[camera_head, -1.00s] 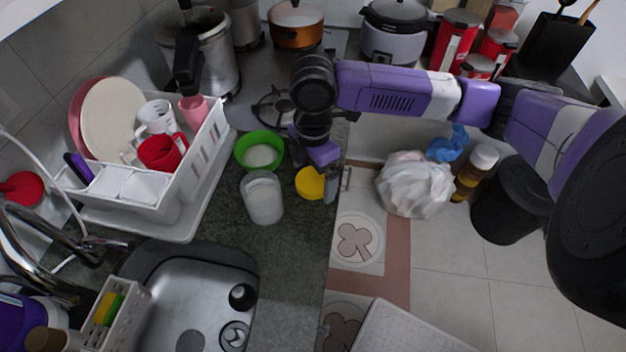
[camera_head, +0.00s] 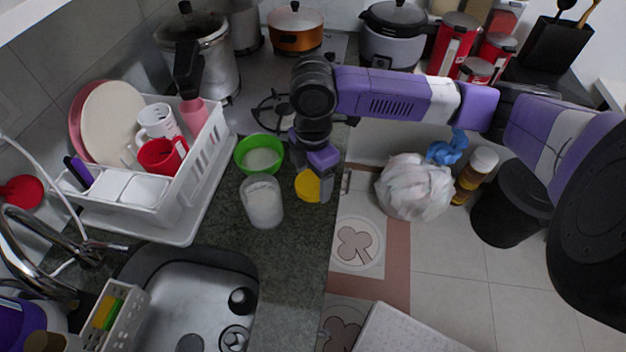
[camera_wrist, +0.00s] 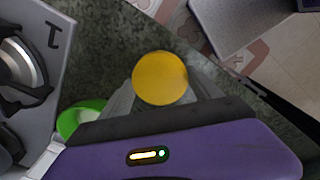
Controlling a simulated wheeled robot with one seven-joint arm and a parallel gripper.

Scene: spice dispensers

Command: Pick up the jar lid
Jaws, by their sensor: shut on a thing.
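The jar lid is a round yellow disc (camera_head: 307,186) at the right edge of the dark counter, and it also shows in the wrist view (camera_wrist: 160,78). My gripper (camera_head: 312,190) is shut on the lid, with a finger on either side of it. In the wrist view the fingers (camera_wrist: 160,92) reach out along both sides of the lid. The lid appears tilted in the head view. A clear jar (camera_head: 262,202) with pale contents stands on the counter to the left of the lid.
A green bowl (camera_head: 259,154) stands just behind the jar. A white dish rack (camera_head: 205,165) is at the left, and the sink (camera_head: 190,290) is in front. The stove (camera_head: 235,115) lies behind. The counter edge drops to the floor on the right.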

